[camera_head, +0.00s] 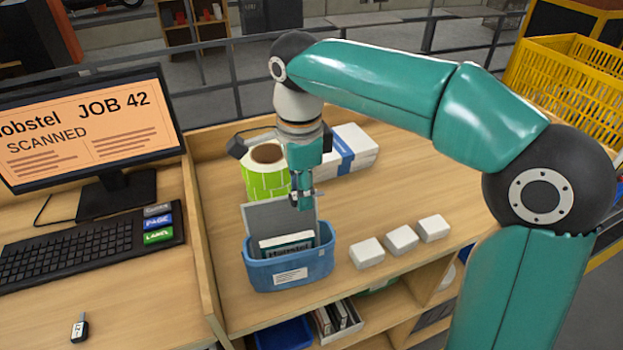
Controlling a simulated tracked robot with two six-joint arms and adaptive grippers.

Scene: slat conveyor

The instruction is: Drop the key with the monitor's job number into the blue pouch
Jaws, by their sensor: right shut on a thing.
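The monitor (92,130) on the left reads "JOB 42" and "SCANNED". The blue pouch (289,271) stands open on the wooden bench, with a white label on its front. A grey panel and a dark booklet stand upright in it. My right gripper (304,200) points down just above the back of the pouch. It is shut on a small key (318,193), mostly hidden by the fingers; its number cannot be read. Another key (80,327) with a pale tag lies on the left desk; its number is too small to read surely. My left gripper is not in view.
A green label roll (264,177) stands behind the pouch, with white boxes (354,150) beside it. Several small white blocks (401,239) sit right of the pouch. A keyboard (90,250) lies before the monitor. A wooden divider (203,240) separates desk and bench.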

